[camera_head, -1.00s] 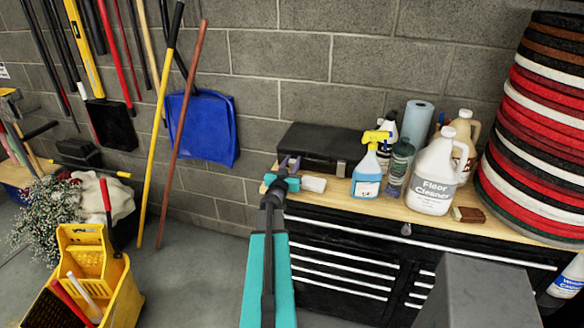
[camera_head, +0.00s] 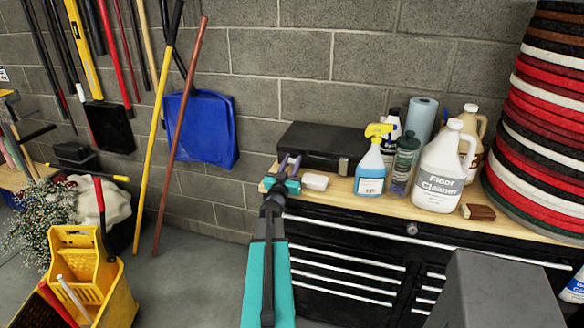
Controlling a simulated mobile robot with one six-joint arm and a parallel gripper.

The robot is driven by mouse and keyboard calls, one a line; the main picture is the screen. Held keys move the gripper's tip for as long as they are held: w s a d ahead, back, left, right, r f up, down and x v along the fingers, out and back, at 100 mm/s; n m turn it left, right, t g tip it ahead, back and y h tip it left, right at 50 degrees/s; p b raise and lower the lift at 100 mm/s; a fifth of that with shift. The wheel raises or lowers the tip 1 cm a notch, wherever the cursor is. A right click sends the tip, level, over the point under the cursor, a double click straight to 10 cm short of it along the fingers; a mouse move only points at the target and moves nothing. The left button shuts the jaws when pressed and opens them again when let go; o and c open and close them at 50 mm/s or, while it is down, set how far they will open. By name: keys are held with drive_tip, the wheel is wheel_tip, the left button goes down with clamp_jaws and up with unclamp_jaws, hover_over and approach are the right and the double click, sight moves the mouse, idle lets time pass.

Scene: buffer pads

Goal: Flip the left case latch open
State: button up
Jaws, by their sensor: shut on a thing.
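The black case (camera_head: 322,141) lies on the wooden bench top against the block wall. A metal latch (camera_head: 344,166) shows at the right of its front face. The left latch is hidden behind my gripper (camera_head: 289,168). My gripper is at the left part of the case's front, with its purple fingers up against the case. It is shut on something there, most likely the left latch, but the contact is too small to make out. The case lid looks closed.
A white block (camera_head: 314,182) lies just right of my gripper. Stacked pads (camera_head: 545,125) rise at the far right. The floor at left holds a yellow mop bucket (camera_head: 85,265).

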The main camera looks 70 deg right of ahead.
drive_tip(key=shift+a+f+h+b, duration=0.1)
drive_tip(key=shift+h+b, duration=0.2)
drive_tip(key=shift+b, duration=0.95)
drive_tip(key=o, duration=1.1)
drive_tip(key=shift+c, duration=0.2)
drive_tip(key=shift+a+f, duration=0.1)
drive_tip(key=shift+a, duration=0.1)
drive_tip(key=v, duration=1.1)
drive_tip(key=shift+b, duration=0.3)
drive_tip(key=a+p, duration=0.1)
drive_tip(key=p, duration=0.2)
drive_tip(key=shift+s+a, duration=0.1)
